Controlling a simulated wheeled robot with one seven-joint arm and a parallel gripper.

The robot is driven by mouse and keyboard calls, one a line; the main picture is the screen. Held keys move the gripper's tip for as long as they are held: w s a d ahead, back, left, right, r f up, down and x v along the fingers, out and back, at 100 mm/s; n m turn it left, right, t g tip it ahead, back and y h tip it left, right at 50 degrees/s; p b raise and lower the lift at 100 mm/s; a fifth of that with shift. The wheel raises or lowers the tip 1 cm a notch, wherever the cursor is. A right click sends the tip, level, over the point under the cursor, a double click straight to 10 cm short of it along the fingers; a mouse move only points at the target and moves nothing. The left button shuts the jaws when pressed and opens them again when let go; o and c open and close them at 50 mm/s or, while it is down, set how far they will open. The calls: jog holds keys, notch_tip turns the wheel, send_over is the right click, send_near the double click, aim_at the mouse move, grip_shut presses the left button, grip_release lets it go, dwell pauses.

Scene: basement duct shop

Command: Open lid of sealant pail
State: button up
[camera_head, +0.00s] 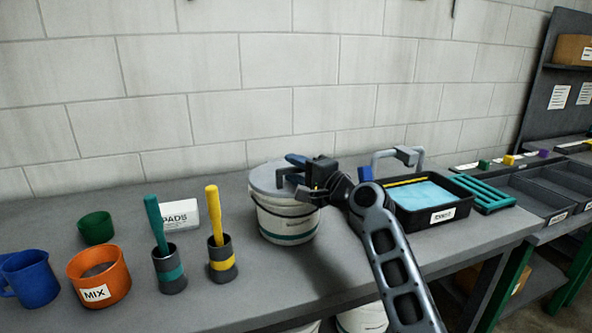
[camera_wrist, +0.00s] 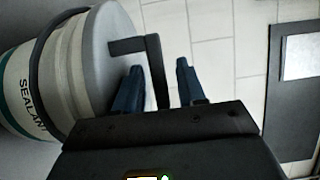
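The white sealant pail (camera_head: 287,222) with a teal band stands on the grey bench, its grey lid (camera_head: 264,178) on top and looking closed. In the wrist view the pail (camera_wrist: 52,85) lies at the left, with part of its SEALANT label showing. A dark angled handle (camera_wrist: 153,52) stands out from the lid (camera_wrist: 105,70). My gripper (camera_head: 297,170) is at the lid's right side. In the wrist view its two blue fingers (camera_wrist: 160,72) are apart, one on each side of the handle's bar. I cannot tell whether either finger touches it.
Left of the pail are two dark cups with teal (camera_head: 170,272) and yellow (camera_head: 222,262) handled tools, a PADS box (camera_head: 180,213), an orange MIX container (camera_head: 98,277), a green cup (camera_head: 96,228) and a blue mug (camera_head: 30,279). A black tray (camera_head: 440,216) is close on the right.

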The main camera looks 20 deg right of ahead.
grip_shut()
dwell(0.3)
jog(key=shift+w+r, duration=0.1)
